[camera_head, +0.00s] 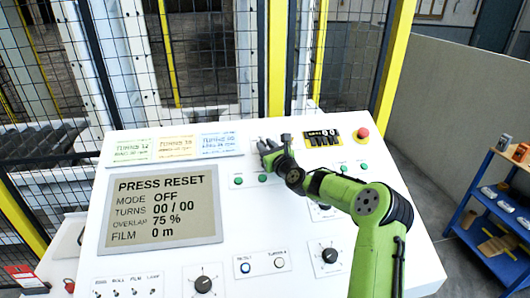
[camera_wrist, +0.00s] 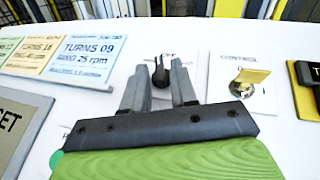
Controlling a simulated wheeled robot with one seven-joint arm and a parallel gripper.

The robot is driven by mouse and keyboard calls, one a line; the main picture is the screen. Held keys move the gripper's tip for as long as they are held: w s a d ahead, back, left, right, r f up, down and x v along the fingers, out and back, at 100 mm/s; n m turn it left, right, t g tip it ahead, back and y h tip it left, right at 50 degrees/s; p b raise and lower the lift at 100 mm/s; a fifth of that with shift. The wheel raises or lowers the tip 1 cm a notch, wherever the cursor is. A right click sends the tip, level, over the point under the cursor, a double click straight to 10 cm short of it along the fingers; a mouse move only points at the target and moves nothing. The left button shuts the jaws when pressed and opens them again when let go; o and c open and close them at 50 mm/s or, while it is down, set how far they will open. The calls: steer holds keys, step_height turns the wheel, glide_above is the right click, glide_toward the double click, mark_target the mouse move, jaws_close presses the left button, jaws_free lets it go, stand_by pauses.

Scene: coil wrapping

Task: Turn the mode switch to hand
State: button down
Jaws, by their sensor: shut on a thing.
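A dark switch knob (camera_wrist: 159,74), which looks like the mode switch, stands on a pale plate on the sloped white console. My gripper (camera_wrist: 161,82) is shut on this knob, one grey finger on each side. In the head view, my gripper (camera_head: 268,149) is at the console's upper middle and hides most of the knob. The display (camera_head: 166,207) reads PRESS RESET, MODE OFF, TURNS 00 / 00, OVERLAP 75 % and FILM 0 m.
A yellow key-like switch (camera_wrist: 250,80) sits just right of my gripper. Recipe cards (camera_head: 175,147) lie left. Green buttons are below. Mesh fencing stands behind the console; a blue shelf (camera_head: 492,205) stands right.

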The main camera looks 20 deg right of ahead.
steer(key=n+y+p, duration=0.1)
steer(key=n+y, duration=0.1)
steer(key=n+g+y+p, duration=0.1)
steer(key=n+y, duration=0.1)
steer(key=shift+d+r, duration=0.2)
steer(key=shift+d, duration=0.2)
steer(key=shift+w+d+n+g+y+p, duration=0.1)
steer(key=shift+w+n+g+y+p, duration=0.05)
steer(key=shift+n+g+y+p, duration=1.05)
steer(key=shift+n+y, duration=0.3)
steer(key=shift+n, duration=0.1)
steer(key=shift+f, duration=0.1)
steer(key=c, duration=1.2)
jaws_free()
steer(key=b+v, duration=0.2)
steer(key=v, duration=1.3)
steer(key=shift+s+d, duration=0.2)
steer(key=shift+s, duration=0.15)
